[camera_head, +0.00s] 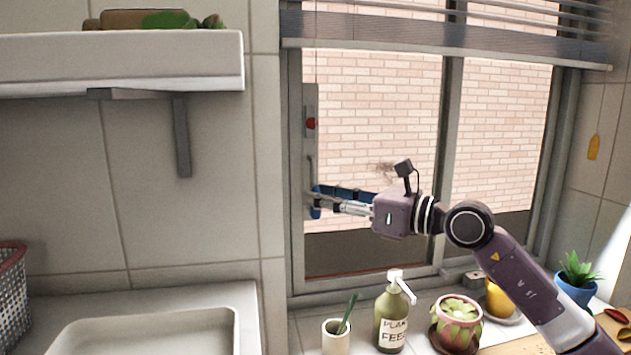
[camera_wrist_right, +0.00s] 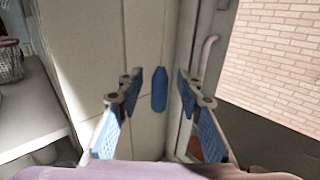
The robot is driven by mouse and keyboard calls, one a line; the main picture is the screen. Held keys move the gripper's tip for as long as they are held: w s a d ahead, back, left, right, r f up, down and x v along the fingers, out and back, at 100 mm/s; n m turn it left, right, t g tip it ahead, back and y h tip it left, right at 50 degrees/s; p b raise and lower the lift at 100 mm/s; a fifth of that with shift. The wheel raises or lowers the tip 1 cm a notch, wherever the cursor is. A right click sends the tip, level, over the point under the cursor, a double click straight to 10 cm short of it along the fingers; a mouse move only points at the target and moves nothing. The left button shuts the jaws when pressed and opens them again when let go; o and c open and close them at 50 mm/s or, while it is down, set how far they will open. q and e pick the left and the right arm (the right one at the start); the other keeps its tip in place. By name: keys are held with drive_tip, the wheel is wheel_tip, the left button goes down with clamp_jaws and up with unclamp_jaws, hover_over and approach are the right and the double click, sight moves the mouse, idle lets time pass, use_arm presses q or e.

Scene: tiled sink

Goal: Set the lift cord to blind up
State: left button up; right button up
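The slatted blind (camera_head: 450,35) hangs across the top of the window, with its bottom rail near the upper edge of the head view. A thin cord (camera_head: 316,66) runs down from it at the window's left side. In the right wrist view a blue elongated cord pull (camera_wrist_right: 160,90) hangs upright between the fingertips, with a gap on each side. My right gripper (camera_head: 318,203) is at the left window frame, and its open blue-padded fingers (camera_wrist_right: 159,84) straddle the pull's line of sight. Whether the pull is fully between the pads in depth is unclear. My left gripper is out of view.
A grey plate with a red spot (camera_head: 311,124) is on the left window frame, above a curved handle (camera_wrist_right: 207,58). On the sill below stand a cup (camera_head: 336,340), a green pump bottle (camera_head: 391,318) and potted plants (camera_head: 458,318). A shelf (camera_head: 150,62) juts out upper left.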

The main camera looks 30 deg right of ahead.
drive_tip(key=shift+p+x, duration=0.4)
drive_tip(key=shift+x, duration=0.65)
drive_tip(key=shift+c, duration=0.6)
clamp_jaws()
